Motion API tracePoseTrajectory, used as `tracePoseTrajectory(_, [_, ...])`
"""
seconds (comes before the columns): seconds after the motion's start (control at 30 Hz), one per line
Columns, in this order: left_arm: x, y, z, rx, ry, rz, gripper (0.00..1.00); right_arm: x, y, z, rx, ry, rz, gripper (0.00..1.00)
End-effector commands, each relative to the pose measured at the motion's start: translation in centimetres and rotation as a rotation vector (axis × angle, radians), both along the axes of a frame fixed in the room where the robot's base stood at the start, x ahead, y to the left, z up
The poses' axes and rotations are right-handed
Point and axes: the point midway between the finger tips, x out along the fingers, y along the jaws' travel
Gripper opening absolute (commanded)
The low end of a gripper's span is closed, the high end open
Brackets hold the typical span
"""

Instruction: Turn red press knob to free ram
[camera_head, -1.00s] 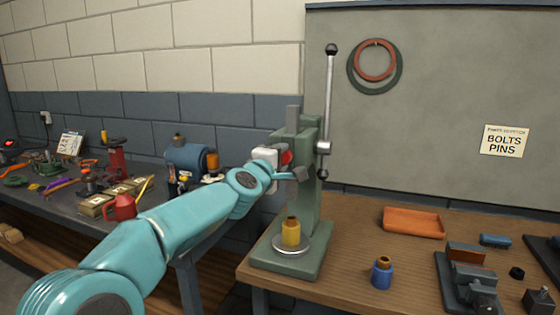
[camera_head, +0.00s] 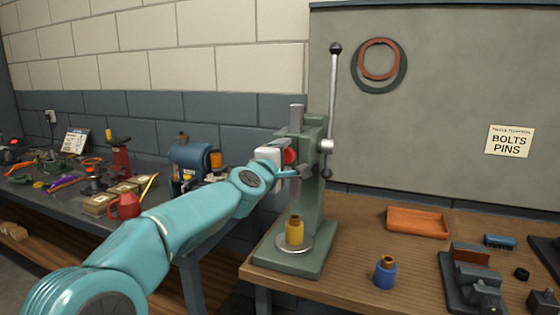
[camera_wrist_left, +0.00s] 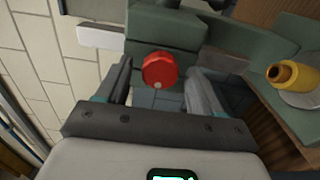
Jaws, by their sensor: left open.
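The green press (camera_head: 312,205) stands on the wooden bench, its long lever (camera_head: 333,95) upright with a black ball end. Its red knob (camera_head: 290,156) faces my left gripper (camera_head: 292,172). In the left wrist view the red knob (camera_wrist_left: 160,70) sits between the two spread fingers of my left gripper (camera_wrist_left: 162,84), with gaps on both sides. The gripper is open and no finger visibly touches the knob. The grey ram bar (camera_head: 296,117) sticks up at the press top. A yellow bushing (camera_head: 294,230) stands on the round press plate. My right gripper is out of view.
A blue bushing (camera_head: 385,272), an orange tray (camera_head: 417,222) and a dark vise-like fixture (camera_head: 470,280) are on the bench right of the press. A yellow bushing shows in the wrist view (camera_wrist_left: 292,75).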

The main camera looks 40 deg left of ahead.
Motion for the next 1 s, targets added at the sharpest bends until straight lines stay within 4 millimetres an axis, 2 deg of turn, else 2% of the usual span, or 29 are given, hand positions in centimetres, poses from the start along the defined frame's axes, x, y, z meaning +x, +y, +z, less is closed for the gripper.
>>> tracePoseTrajectory(0.17, [-2.1, -0.5, -0.1, 0.001, -0.003, 0.0, 0.67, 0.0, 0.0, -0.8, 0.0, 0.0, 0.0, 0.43])
tracePoseTrajectory(0.4, [-8.2, -1.9, 0.0, 0.001, -0.003, 0.0, 0.67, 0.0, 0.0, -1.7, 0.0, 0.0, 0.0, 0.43])
tracePoseTrajectory(0.6, [-12.8, -3.1, 0.2, -0.001, -0.003, 0.0, 0.67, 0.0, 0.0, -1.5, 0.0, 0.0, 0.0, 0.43])
tracePoseTrajectory(0.8, [-15.4, -3.6, 0.1, 0.0, -0.002, 0.001, 0.67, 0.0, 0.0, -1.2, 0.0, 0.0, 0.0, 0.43])
tracePoseTrajectory(1.0, [-15.9, -3.8, 0.0, -0.001, -0.001, 0.0, 0.67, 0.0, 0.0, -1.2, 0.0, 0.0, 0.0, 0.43])
